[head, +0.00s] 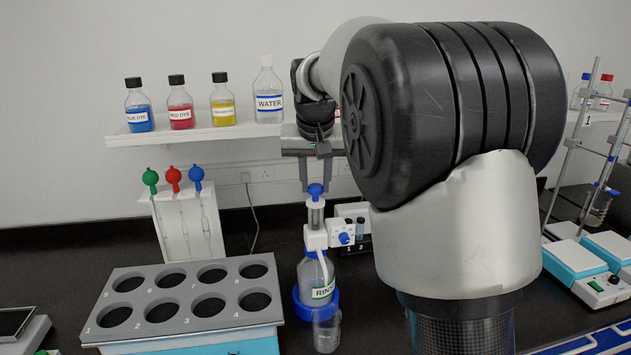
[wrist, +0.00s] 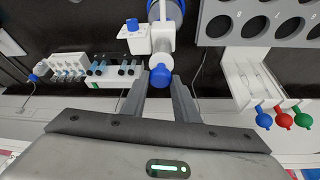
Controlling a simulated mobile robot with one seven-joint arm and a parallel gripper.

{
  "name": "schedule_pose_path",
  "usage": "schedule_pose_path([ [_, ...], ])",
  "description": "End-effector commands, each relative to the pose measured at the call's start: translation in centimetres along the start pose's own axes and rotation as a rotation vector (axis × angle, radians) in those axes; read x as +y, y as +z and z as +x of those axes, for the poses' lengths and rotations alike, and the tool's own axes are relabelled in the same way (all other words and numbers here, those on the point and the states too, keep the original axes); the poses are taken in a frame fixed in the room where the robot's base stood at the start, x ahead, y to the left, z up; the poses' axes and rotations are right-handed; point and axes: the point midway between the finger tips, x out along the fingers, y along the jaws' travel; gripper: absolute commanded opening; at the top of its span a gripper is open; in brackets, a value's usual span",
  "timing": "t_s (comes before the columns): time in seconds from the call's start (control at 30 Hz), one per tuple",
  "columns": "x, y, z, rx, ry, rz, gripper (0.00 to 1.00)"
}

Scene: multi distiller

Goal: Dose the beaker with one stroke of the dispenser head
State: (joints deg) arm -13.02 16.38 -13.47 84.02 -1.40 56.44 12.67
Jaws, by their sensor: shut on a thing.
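The dispenser head (head: 316,238) is white with a blue top knob (head: 316,190) and sits on a clear bottle labelled RINSE (head: 313,277). A clear beaker (head: 327,333) stands in front of the bottle's base, below the dispenser's spout side. My gripper (head: 317,188) points down from above, its two fingers on either side of the blue knob and shut on it. In the wrist view the knob (wrist: 160,76) shows between the tips of my gripper (wrist: 160,80). Any liquid in the beaker is too hard to make out.
A grey rack with numbered holes (head: 140,283) stands left of the bottle. A white pipette stand (head: 180,236) is behind it. A shelf (head: 190,132) with dye bottles and a water bottle is at the back. Hotplates (head: 580,262) and stands are at right.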

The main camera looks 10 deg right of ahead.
Motion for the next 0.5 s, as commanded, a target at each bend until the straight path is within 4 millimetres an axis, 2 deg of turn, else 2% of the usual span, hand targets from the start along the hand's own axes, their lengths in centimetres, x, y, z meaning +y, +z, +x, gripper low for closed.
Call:
schedule_pose_path([
  [0.5, 0.0, -0.8, -1.6, 0.002, 0.000, 0.000, 0.05],
])
